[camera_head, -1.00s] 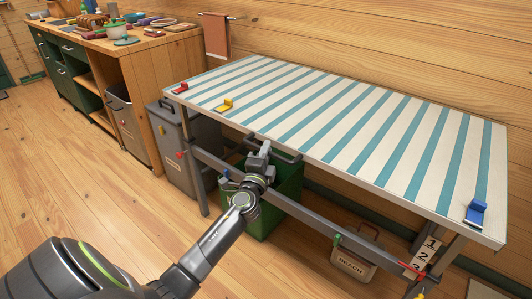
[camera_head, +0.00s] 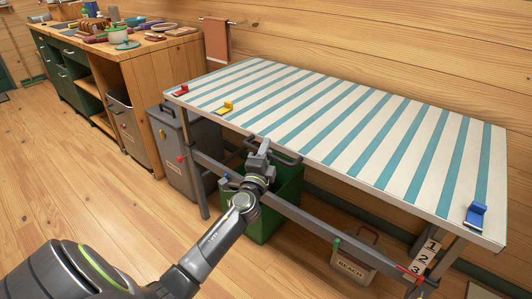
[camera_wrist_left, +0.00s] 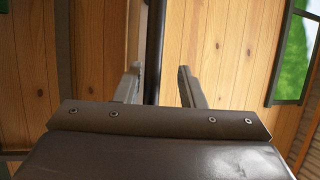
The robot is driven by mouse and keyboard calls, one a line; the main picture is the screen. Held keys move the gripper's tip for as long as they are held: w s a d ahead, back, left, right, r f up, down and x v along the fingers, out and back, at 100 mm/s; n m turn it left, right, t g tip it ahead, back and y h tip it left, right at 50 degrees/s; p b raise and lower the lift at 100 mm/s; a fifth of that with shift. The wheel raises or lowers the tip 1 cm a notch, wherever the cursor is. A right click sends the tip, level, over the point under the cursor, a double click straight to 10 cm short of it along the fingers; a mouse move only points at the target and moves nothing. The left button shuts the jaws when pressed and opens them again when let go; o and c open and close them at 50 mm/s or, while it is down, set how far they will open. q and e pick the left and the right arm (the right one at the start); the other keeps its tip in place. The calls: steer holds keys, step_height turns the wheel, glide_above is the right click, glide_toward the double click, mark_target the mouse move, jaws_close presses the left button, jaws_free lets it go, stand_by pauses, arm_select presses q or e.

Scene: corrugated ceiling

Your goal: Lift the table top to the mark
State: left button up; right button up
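The table top (camera_head: 330,125) is striped white and teal and stands against the wooden wall. A dark handle (camera_head: 286,158) is at its front edge. A number plate (camera_head: 425,256) marked 1, 2, 3 is by the right leg, with a red pointer (camera_head: 410,273) near its lower numbers. My left gripper (camera_head: 258,155) is at the front edge by the handle. In the left wrist view its fingers (camera_wrist_left: 160,88) are apart, with a dark bar (camera_wrist_left: 154,50) between them, nearer the left finger. Contact is not clear. My right gripper is not in view.
Red (camera_head: 181,90), yellow (camera_head: 223,108) and blue (camera_head: 475,213) clips sit on the table top. A grey bin (camera_head: 180,150), a green crate (camera_head: 285,205) and a box reading BEACH (camera_head: 350,264) stand below. A cluttered workbench (camera_head: 150,65) is at left; the floor in front is clear.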

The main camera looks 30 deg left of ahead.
arm_select(q)
steer(key=shift+f, duration=0.2)
